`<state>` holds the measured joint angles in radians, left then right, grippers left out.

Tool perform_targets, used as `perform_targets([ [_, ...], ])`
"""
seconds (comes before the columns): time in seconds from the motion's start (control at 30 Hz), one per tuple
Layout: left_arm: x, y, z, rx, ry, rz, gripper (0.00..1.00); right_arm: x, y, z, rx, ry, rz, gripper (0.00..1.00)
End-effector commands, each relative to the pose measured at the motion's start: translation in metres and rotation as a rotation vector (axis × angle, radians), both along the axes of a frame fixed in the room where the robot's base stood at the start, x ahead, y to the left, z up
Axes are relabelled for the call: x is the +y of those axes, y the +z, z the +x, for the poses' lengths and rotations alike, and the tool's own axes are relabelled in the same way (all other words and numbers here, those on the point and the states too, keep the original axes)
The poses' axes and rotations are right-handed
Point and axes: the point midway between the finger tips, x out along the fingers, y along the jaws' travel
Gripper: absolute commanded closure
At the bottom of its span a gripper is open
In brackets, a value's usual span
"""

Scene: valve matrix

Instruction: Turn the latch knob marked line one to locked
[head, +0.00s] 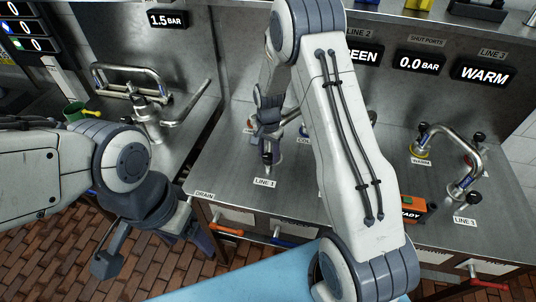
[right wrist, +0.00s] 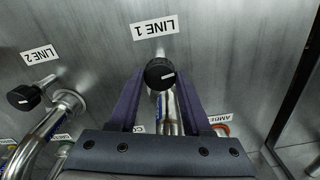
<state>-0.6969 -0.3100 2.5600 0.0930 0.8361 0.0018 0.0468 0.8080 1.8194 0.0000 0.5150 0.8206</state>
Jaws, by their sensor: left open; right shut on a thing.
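The latch knob (right wrist: 160,74) at the LINE 1 label (right wrist: 154,28) is black and round with a white pointer mark. In the right wrist view the mark points right and slightly up. My right gripper (right wrist: 158,92) is shut on this knob, one finger on each side. In the head view the right gripper (head: 267,150) reaches down just above the LINE 1 label (head: 265,183) and hides most of the knob. My left gripper (head: 152,250) is open and empty, over the floor in front of the bench.
A second black knob (right wrist: 24,97) by the LINE 2 label is left in the right wrist view, beside a bent steel pipe (right wrist: 62,108). Coloured handles, such as an orange one (head: 226,230), line the bench front. A LINE 3 pipe (head: 468,165) stands at right.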

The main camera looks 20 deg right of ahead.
Motion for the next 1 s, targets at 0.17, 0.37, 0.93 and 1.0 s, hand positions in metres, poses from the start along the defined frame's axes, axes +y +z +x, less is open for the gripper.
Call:
perform_targets([
  [0.17, 0.0000, -0.0026, 0.0000, 0.000, 0.000, 0.000, 0.23, -0.0002, 0.0011, 0.0011, -0.004, -0.099, 0.000, 1.00],
  [0.37, 0.0000, -0.0037, 0.0000, 0.000, 0.000, 0.000, 0.23, -0.0002, 0.0014, 0.0013, -0.004, -0.165, -0.001, 1.00],
  [0.93, 0.0000, -0.0039, 0.0000, 0.000, 0.000, 0.000, 0.23, -0.0002, 0.0017, 0.0015, -0.004, -0.194, 0.001, 1.00],
  [1.0, 0.0000, -0.0039, 0.0000, 0.000, 0.000, 0.000, 0.23, -0.0002, 0.0016, 0.0013, -0.004, -0.194, 0.001, 0.25],
])
